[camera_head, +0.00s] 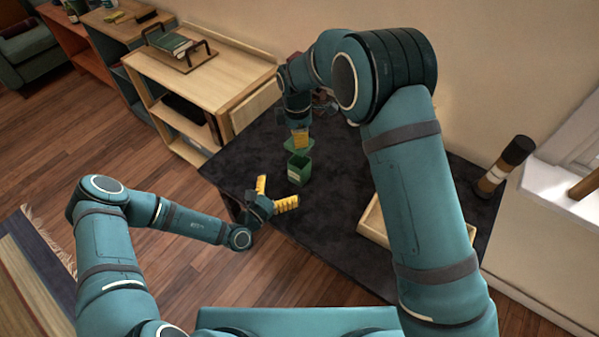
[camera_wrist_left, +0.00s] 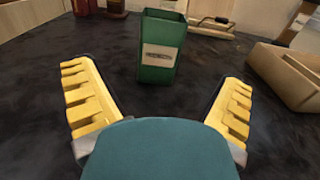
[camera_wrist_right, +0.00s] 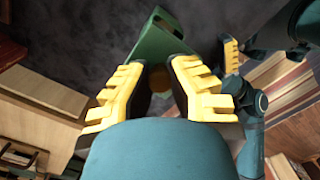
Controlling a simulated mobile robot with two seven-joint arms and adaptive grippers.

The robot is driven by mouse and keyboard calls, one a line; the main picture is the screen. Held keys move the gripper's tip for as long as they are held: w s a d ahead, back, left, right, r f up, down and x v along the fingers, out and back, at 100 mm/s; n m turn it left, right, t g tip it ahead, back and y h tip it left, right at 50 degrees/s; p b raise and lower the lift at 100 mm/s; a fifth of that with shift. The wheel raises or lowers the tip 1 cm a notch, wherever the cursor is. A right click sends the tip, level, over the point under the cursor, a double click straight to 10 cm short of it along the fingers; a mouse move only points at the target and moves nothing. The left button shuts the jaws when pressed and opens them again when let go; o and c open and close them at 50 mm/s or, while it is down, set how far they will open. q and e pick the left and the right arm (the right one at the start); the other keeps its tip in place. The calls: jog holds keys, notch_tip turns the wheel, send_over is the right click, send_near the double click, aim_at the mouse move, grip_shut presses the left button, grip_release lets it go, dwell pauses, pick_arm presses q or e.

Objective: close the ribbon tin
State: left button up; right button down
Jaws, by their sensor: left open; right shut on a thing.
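The ribbon tin (camera_head: 298,171) is a green, upright, open-topped box on the dark table. In the left wrist view it (camera_wrist_left: 160,55) has a pale label on its front. A green lid (camera_head: 301,147) is above the tin's opening, apart from it; the lid (camera_wrist_right: 158,38) looks tilted in the right wrist view. My right gripper (camera_head: 300,137) is shut on the lid's small brownish knob (camera_wrist_right: 158,78), partly hidden by the fingers. My left gripper (camera_head: 275,194) is open and empty, low in front of the tin, its fingers spread toward it without touching.
The dark table (camera_head: 335,205) is clear around the tin. A pale wooden tray (camera_head: 372,222) lies to the right, partly hidden by my right arm. A dark and tan cylinder (camera_head: 505,166) stands at the right edge. A wooden shelf (camera_head: 235,85) adjoins at the back left.

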aim_at(294, 174)
pick_arm(q)
jog(key=x, duration=0.9)
jog(key=shift+w+d, duration=0.1)
jog(key=shift+c, duration=0.2)
jog(key=c, duration=1.3)
